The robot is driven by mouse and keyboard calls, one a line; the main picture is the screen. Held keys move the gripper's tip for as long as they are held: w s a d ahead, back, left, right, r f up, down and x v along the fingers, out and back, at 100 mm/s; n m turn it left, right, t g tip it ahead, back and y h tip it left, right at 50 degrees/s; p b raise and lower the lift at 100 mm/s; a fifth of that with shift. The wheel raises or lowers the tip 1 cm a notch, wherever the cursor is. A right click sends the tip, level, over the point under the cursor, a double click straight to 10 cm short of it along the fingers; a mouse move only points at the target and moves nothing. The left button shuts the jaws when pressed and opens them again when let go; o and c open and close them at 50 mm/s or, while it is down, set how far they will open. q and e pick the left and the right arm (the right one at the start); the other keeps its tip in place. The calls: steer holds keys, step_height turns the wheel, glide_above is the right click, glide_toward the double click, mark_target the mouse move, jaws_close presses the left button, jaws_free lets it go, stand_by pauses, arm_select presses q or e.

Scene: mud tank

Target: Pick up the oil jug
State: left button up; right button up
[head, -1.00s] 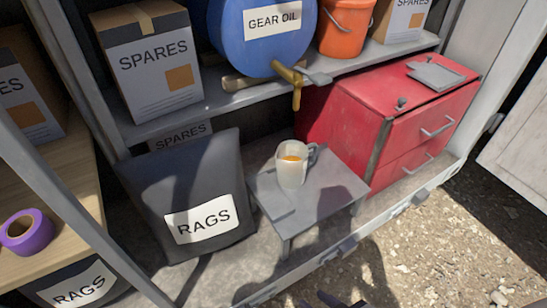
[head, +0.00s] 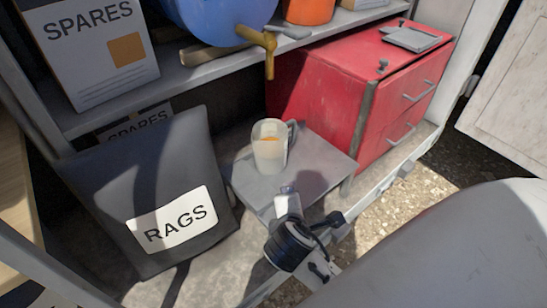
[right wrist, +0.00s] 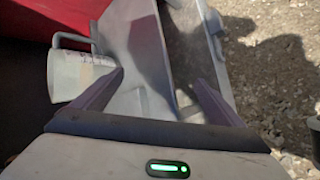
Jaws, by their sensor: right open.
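The oil jug (head: 268,157) is a pale, upright cup with a handle on its right and orange oil inside. It stands on a small grey stand (head: 325,150) below the brass tap (head: 268,65) of a blue drum. In the right wrist view, the jug (right wrist: 78,75) is at the left, just outside the left finger. My right gripper (right wrist: 158,78) is open, with nothing between its fingers. Its wrist part shows in front of the stand in the head view, with the jug beyond it. My left gripper is out of view.
A dark rags bag (head: 110,190) leans close on the left of the stand. A red drawer cabinet (head: 325,95) stands behind it on the right. The shelf (head: 190,80) with the blue drum (head: 205,20) overhangs behind the jug. Gravel (head: 440,185) lies at right.

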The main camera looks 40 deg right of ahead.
mark_target(266, 148)
steer(key=w+r+n+h, duration=0.1)
steer(key=w+r+n, duration=0.1)
steer(key=w+r+n+t+h, duration=0.1)
steer(key=w+r, duration=0.1)
steer(key=w+d+r+n+h, duration=0.1)
steer(key=w+n, duration=0.1)
steer(key=shift+w+r+n+t, duration=0.15)
steer(key=shift+r+n+t, duration=0.15)
steer(key=shift+r+t, duration=0.1)
steer(key=w+a+r+n+t+h, duration=0.2)
steer(key=w+r+n+t+h, duration=0.15)
steer(key=w+r+n, duration=0.4)
steer(key=shift+n+h, duration=0.25)
steer(key=f+b, duration=0.1)
steer(key=f, duration=0.1)
steer(key=f+b, duration=0.1)
steer(key=f, duration=0.3)
steer(key=shift+s+d+b, duration=0.25)
steer(key=shift+s+b, duration=0.05)
steer(key=shift+b, duration=0.1)
steer(key=shift+w+d, duration=0.25)
steer(key=shift+d, duration=0.05)
steer(key=x, duration=0.6)
steer(key=shift+s+b, duration=0.1)
steer(key=shift+b, duration=0.3)
steer(key=c, duration=2)
steer(key=shift+r, duration=0.1)
steer(key=shift+c, duration=0.6)
